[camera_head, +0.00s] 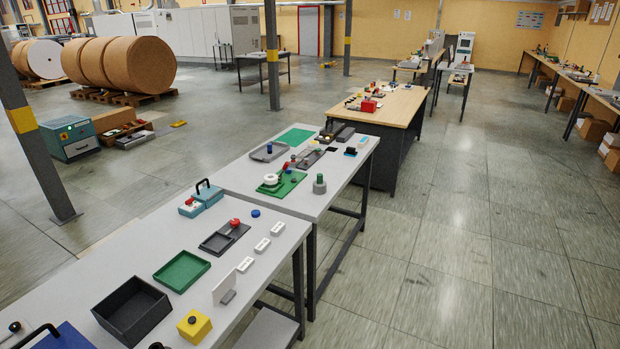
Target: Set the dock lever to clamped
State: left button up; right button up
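No part of either gripper shows in the head view. I cannot tell for sure which fixture is the dock lever. On the near grey table, a dark tray-like fixture (218,243) has a red knob (234,223) at its far end. On the second grey table, a green base (281,184) carries a white ring (271,179) and a small raised part.
The near table (130,258) also holds a black open box (132,312), a green tray (181,271), a yellow block (194,326), a teal case (206,194) and several white blocks. A wooden-topped table (398,107) stands beyond. The floor (470,240) at right is clear.

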aim_at(287, 164)
jog(key=i+j+u, duration=0.1)
jog(key=i+j, duration=0.2)
jog(key=i+l+u, duration=0.3)
jog(key=i+l, duration=1.55)
jog(key=l, duration=0.1)
